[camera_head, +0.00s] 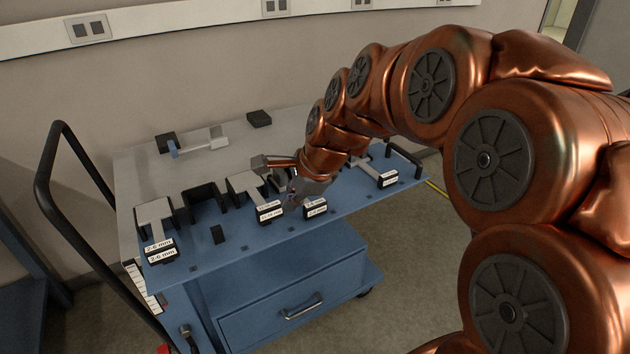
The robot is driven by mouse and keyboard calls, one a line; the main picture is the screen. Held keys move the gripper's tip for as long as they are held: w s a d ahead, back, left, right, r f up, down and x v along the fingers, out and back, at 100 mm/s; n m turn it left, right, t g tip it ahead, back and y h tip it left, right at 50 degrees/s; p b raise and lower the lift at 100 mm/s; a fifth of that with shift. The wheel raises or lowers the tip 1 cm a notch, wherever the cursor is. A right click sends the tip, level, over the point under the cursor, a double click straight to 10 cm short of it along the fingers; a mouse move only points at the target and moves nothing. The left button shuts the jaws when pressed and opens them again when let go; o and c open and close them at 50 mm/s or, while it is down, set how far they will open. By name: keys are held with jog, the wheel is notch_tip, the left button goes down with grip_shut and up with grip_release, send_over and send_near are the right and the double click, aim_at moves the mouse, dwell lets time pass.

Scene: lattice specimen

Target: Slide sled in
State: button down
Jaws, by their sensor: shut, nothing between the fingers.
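My gripper (291,197) is low over the front middle of the cart's blue top, its fingers small and partly hidden by its own body. It is shut and holds nothing that I can see. No part is clearly marked as the sled. A light grey T-shaped piece (243,183) lies just left of my gripper, in a dark holder. Another grey T-shaped piece (153,212) sits at the left. A dark U-shaped holder (203,199) between them looks empty. A grey bar with a raised end (205,139) lies at the back beside a dark block (167,142).
The blue and grey cart top (215,255) carries several labelled blocks along its front, including one marked 2-6 mm (162,256) and one at the right (388,180). A black handle (46,185) rises at the left.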

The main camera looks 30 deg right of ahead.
jog(key=w+d+f+m+t+b, duration=0.1)
jog(key=w+d+m, duration=0.1)
jog(key=d+m, duration=0.1)
jog(key=w+d+f+m+t+b, duration=0.1)
jog(key=w+d+m+b, duration=0.1)
jog(key=w+d+m, duration=0.1)
jog(key=w+d+f+m+h+b, duration=0.1)
jog(key=w+d+m+b, duration=0.1)
jog(key=d+m, duration=0.1)
jog(key=shift+w+d+t, duration=0.3)
jog(key=shift+d+t, duration=0.1)
jog(key=shift+d, duration=0.1)
jog(key=w+d+m+b, duration=0.1)
jog(key=d+m, duration=0.1)
jog(key=w+d+m+t+h+b, duration=0.1)
jog(key=d+m, duration=0.1)
jog(key=d, duration=0.1)
jog(key=w+d+m+b, duration=0.1)
jog(key=d+m, duration=0.1)
jog(key=d, duration=0.1)
jog(key=shift+d+f+t, duration=0.25)
jog(key=shift+f+t, duration=0.05)
jog(key=shift+t, duration=0.1)
jog(key=b+x, duration=0.2)
jog(key=x, duration=0.8)
jog(key=shift+w+d, duration=0.1)
jog(key=shift+w, duration=0.9)
jog(key=shift+w+r, duration=0.15)
jog(key=shift+w, duration=0.85)
